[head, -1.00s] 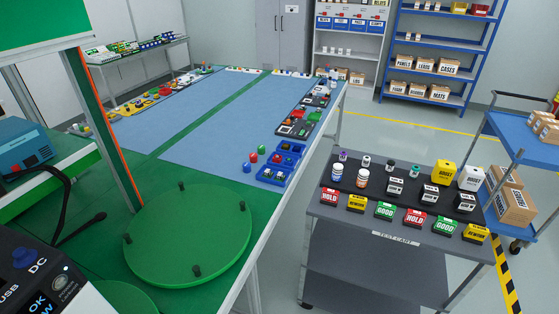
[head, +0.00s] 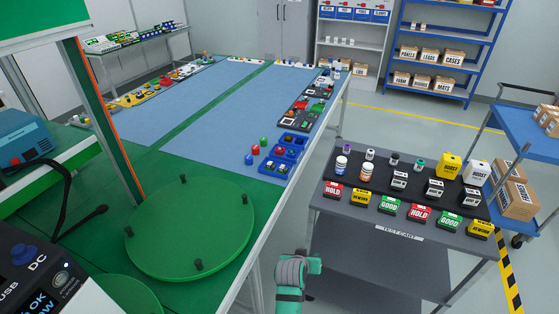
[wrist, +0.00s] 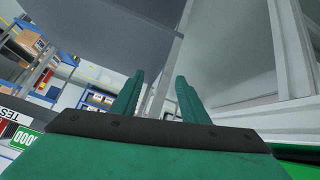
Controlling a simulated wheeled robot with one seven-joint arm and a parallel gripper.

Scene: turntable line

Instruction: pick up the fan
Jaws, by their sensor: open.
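I cannot pick out a fan for certain in either view; the small parts on the long bench (head: 150,160) are too small to tell apart. Several of them lie in dark trays (head: 293,122) and blue bins (head: 266,167) along the bench's right edge. In the wrist view my gripper (wrist: 160,80) is open, with two green fingers apart and nothing between them. It points past the underside of a grey surface and pale frame legs. In the head view, a teal and grey part of my arm shows low, between the bench and the test cart.
A green turntable disc (head: 190,229) with several dark pegs lies on the near bench. The test cart (head: 398,231) on the right carries bottles, small boxes and labelled blocks. A blue cart (head: 530,139) stands beyond it. Open floor lies between bench and shelves.

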